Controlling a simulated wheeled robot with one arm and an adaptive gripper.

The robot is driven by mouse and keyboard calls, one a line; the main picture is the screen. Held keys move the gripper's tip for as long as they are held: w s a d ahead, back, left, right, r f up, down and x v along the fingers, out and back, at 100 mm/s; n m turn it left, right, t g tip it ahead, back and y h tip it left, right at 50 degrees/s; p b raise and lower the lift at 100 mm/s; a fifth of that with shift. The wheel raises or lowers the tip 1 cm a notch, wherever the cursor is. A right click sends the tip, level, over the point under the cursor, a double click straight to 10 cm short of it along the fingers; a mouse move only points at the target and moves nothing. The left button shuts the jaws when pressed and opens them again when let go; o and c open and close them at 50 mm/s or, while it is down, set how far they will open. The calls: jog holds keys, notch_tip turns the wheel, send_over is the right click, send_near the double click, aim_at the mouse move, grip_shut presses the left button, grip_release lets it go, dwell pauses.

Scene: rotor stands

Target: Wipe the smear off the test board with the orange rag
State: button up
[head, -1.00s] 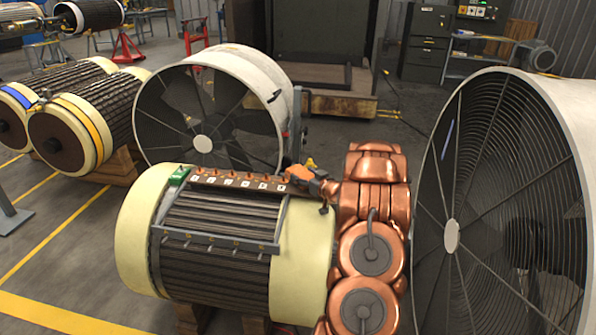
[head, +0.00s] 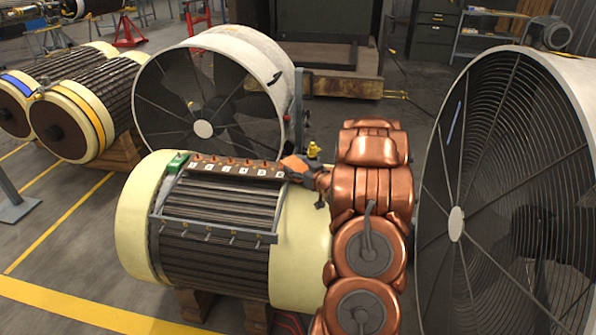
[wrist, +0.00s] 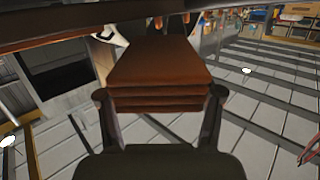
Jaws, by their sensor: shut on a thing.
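The orange rag (head: 294,164) is in my gripper (head: 318,180), at the right end of a brown strip on top of the cream-ended rotor. In the wrist view the rag (wrist: 158,75) is a folded, layered pad between the two dark fingers of my gripper (wrist: 159,95). The brown strip (head: 238,172) carries a row of orange pegs and white numbered labels. I cannot tell for sure whether it is the test board. No smear can be made out. I cannot tell whether the rag touches the strip.
A grey frame with hooks (head: 205,232) lies over the rotor (head: 300,245). A green block (head: 177,161) sits at the strip's left end. A small yellow item (head: 313,149) is behind the rag. Large fans stand behind (head: 205,129) and at right (head: 455,222).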

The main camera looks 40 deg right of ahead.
aim_at(298, 166)
jog(key=shift+d+r+p, duration=0.1)
jog(key=shift+r+p, duration=1.5)
jog(key=shift+r, duration=1.2)
jog(key=shift+r+p, duration=1.1)
jog(key=shift+r, duration=0.35)
